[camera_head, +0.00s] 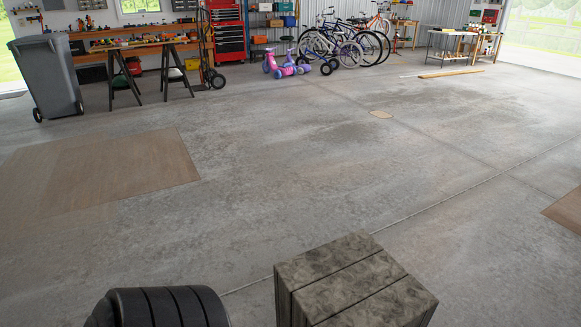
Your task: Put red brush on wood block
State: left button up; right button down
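I cannot make out a red brush in this view. A grey-green, planked wooden block or crate (352,282) stands at the bottom, right of centre, close to me; its lower part is cut off by the picture's edge. I cannot tell whether it is the task's wood block. Nothing lies on the visible part of its top. Neither of my grippers is in view.
A black ridged rounded object (160,308) is at the bottom left. Wide concrete floor (290,180) is clear ahead. A grey bin (48,75), workbench (140,45), red tool chest (228,30), toy trike (285,66) and bicycles (345,45) line the back.

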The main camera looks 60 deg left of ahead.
aim_at(353, 282)
jog(key=j+u, duration=0.5)
jog(key=k+j+u, duration=0.1)
jog(key=j+u, duration=0.2)
jog(key=u, duration=0.2)
jog(key=i+j+u, duration=0.1)
jog(key=j+u, duration=0.35)
jog(key=i+j, duration=0.1)
jog(key=j, duration=0.25)
